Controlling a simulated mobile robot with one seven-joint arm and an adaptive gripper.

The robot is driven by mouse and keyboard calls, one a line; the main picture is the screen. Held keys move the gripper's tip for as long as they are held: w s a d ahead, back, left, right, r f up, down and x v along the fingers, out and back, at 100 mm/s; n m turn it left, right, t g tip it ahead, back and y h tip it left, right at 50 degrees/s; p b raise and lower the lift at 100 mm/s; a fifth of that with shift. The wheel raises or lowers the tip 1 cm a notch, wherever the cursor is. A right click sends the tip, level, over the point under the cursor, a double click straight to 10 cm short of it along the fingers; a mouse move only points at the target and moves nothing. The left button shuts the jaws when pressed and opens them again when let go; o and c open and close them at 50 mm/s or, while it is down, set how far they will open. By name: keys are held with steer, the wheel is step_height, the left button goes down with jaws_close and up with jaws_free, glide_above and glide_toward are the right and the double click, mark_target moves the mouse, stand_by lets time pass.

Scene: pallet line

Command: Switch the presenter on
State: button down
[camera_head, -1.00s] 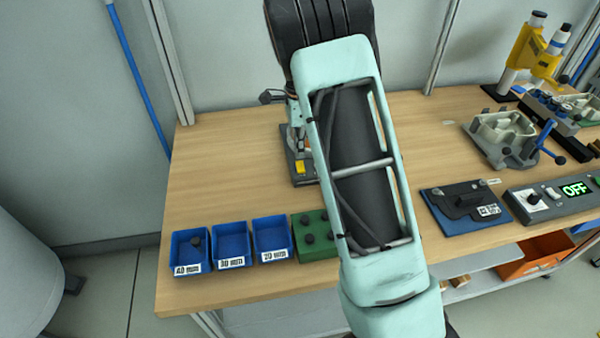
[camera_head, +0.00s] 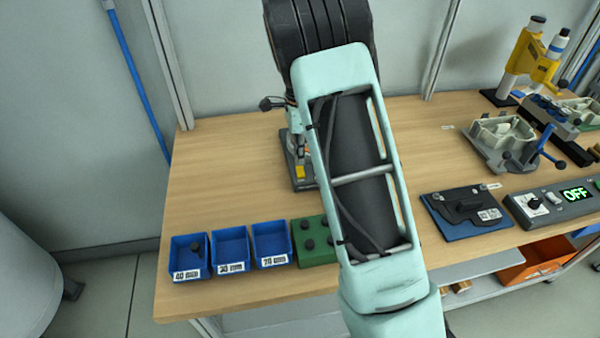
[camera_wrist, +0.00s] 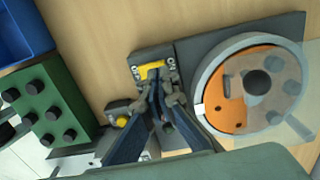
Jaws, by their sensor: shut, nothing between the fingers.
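The presenter, a dark plate with a round clear-rimmed housing and orange disc (camera_wrist: 243,88), shows in the wrist view. A yellow rocker switch (camera_wrist: 151,70) sits on a small dark block beside the disc, with an ON label at its right end. My gripper (camera_wrist: 161,86) has its fingertips together, empty, right at the switch; I cannot tell whether they touch it. In the head view, the presenter's base (camera_head: 303,183) is partly hidden behind my arm. The yellow switch (camera_head: 300,172) shows just below my gripper (camera_head: 300,155).
Three blue bins (camera_head: 230,268) and a green block with dark knobs (camera_head: 312,255) line the front edge. To the right are a blue plate with a black part (camera_head: 468,222), a control box reading OFF (camera_head: 530,210), a grey fixture (camera_head: 500,150) and a yellow press (camera_head: 525,62).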

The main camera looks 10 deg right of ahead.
mark_target(300, 168)
steer(key=shift+f+b, duration=0.65)
steer(key=shift+f, duration=0.5)
stand_by(0.9)
steer(key=shift+r+p, duration=2.7)
steer(key=shift+r, duration=0.9)
